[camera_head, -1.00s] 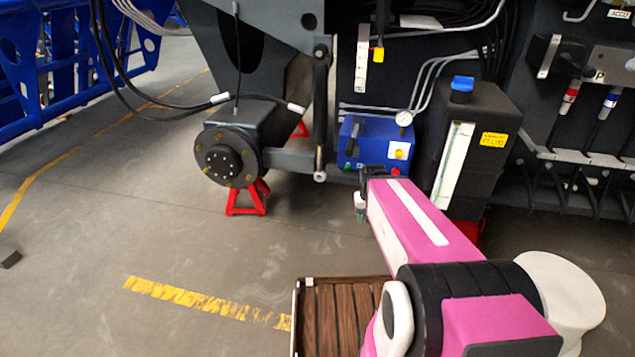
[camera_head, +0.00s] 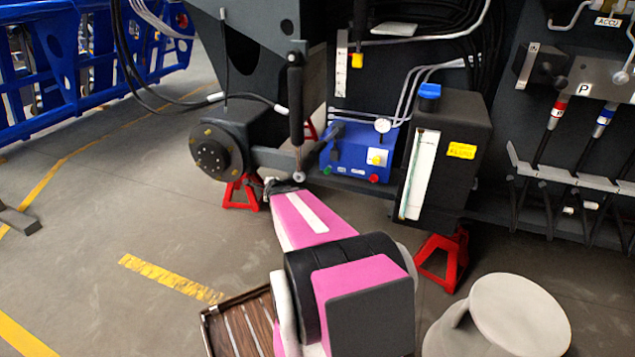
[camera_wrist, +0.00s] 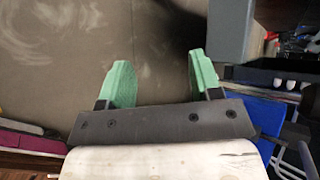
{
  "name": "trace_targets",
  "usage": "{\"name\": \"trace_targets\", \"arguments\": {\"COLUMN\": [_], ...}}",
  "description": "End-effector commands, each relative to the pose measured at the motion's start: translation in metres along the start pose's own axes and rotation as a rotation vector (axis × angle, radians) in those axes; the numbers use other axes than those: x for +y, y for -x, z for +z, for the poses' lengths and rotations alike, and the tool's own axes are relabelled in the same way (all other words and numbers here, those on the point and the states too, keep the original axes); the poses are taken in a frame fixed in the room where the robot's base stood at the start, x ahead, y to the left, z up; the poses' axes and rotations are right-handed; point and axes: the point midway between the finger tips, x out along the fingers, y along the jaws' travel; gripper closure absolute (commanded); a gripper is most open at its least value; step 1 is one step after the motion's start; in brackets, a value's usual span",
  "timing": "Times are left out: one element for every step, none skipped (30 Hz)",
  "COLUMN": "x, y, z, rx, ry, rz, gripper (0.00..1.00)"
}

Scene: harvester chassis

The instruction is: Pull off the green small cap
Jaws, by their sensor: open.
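A tiny green spot (camera_head: 326,171) shows low on the left of the front of a blue box (camera_head: 347,150) in the head view. It is too small to tell if it is the green small cap. No cap is clear in the wrist view. My gripper (camera_wrist: 158,62) shows in the wrist view with its two green fingers spread and nothing between them, over grey floor. In the head view my arm's end is left of the blue box, below the round hub, and its fingers cannot be made out.
A black tank with a blue cap (camera_head: 430,91) stands right of the blue box. A round hub (camera_head: 215,155) and a red stand (camera_head: 240,192) are close to my arm's end. Hoses and levers hang at the right. Open floor (camera_head: 120,220) lies to the left.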

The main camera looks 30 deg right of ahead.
Motion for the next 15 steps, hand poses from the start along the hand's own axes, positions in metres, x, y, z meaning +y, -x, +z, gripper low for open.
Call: {"name": "trace_targets", "arguments": {"x": [-0.013, -0.021, -0.029, -0.036, -0.042, -0.048, -0.052, -0.055, -0.059, -0.060, -0.062, -0.063, -0.064, -0.064, -0.064], "y": [-0.013, -0.017, -0.021, -0.024, -0.025, -0.026, -0.026, -0.026, -0.025, -0.023, -0.022, -0.019, -0.018, -0.016, -0.014], "z": [-0.022, -0.035, -0.053, -0.067, -0.082, -0.101, -0.115, -0.128, -0.145, -0.158, -0.168, -0.181, -0.189, -0.197, -0.205], "rx": [0.032, 0.048, 0.066, 0.078, 0.088, 0.097, 0.103, 0.105, 0.107, 0.107, 0.105, 0.101, 0.098, 0.095, 0.091], "ry": [-0.163, -0.268, -0.408, -0.510, -0.609, -0.736, -0.825, -0.908, -1.010, -1.078, -1.141, -1.213, -1.258, -1.298, -1.340], "rz": [-0.082, -0.138, -0.213, -0.271, -0.330, -0.408, -0.466, -0.521, -0.593, -0.645, -0.692, -0.750, -0.788, -0.823, -0.861], "gripper": [0.42, 0.42, 0.42, 0.42, 0.42, 0.42, 0.42, 0.42, 0.42, 0.42, 0.42, 0.42, 0.42, 0.42, 0.42]}}
